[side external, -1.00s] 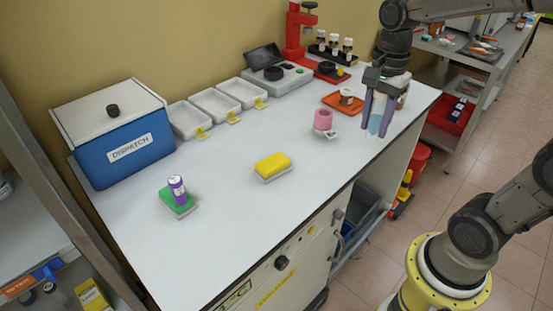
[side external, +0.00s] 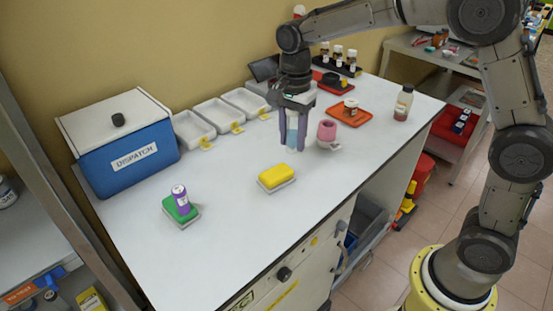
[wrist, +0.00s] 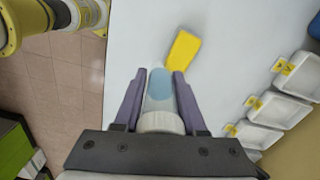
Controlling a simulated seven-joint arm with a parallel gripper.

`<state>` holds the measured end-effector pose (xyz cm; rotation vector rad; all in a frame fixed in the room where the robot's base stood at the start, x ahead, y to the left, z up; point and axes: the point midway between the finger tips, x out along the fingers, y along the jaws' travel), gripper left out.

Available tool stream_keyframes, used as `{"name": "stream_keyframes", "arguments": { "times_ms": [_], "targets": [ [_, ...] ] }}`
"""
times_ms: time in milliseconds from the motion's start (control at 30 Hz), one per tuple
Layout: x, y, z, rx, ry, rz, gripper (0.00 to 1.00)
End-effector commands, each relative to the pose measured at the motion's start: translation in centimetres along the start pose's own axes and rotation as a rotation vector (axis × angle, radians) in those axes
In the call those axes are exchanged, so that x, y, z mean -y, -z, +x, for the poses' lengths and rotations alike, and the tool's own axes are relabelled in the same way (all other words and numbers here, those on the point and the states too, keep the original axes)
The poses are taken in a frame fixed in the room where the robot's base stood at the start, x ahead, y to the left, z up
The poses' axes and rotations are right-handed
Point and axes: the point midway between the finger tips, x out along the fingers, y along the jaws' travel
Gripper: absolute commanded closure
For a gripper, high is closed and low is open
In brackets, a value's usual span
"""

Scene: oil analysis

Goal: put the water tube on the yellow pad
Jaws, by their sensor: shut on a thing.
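My gripper (side external: 292,146) is shut on the water tube (side external: 292,133), a clear tube with pale blue liquid. In the side view it hangs upright above the white bench, up and slightly right of the yellow pad. The tube also shows in the wrist view (wrist: 160,92) between the purple fingers, with its whitish cap nearest the camera. The yellow pad (side external: 276,175) sits on a pale base on the bench with nothing on it. It also shows in the wrist view (wrist: 183,50), just beyond the fingertips.
A pink ring-shaped item (side external: 327,131) stands close right of my gripper. A green pad (side external: 181,212) holds a purple-labelled vial (side external: 180,195). White trays (side external: 193,130) and a blue dispatch box (side external: 127,152) line the back. The bench around the yellow pad is clear.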

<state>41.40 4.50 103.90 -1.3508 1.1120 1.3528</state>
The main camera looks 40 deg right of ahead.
Motion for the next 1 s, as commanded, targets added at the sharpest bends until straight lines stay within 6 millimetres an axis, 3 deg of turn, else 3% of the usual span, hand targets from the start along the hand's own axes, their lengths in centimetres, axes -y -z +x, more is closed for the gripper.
{"name": "stream_keyframes", "arguments": {
  "times_ms": [100,300,533,767,1000],
  "targets": [
    [1.7,0.2,2.4,0.000,-0.005,0.000,1.00],
    [3.6,0.3,4.5,0.000,0.000,0.000,1.00],
    [4.4,0.4,5.6,0.000,-0.002,0.000,1.00],
    [4.6,0.4,8.6,0.000,-0.002,0.000,1.00],
    [4.6,0.4,8.8,0.000,0.000,0.000,1.00]
  ]
}}
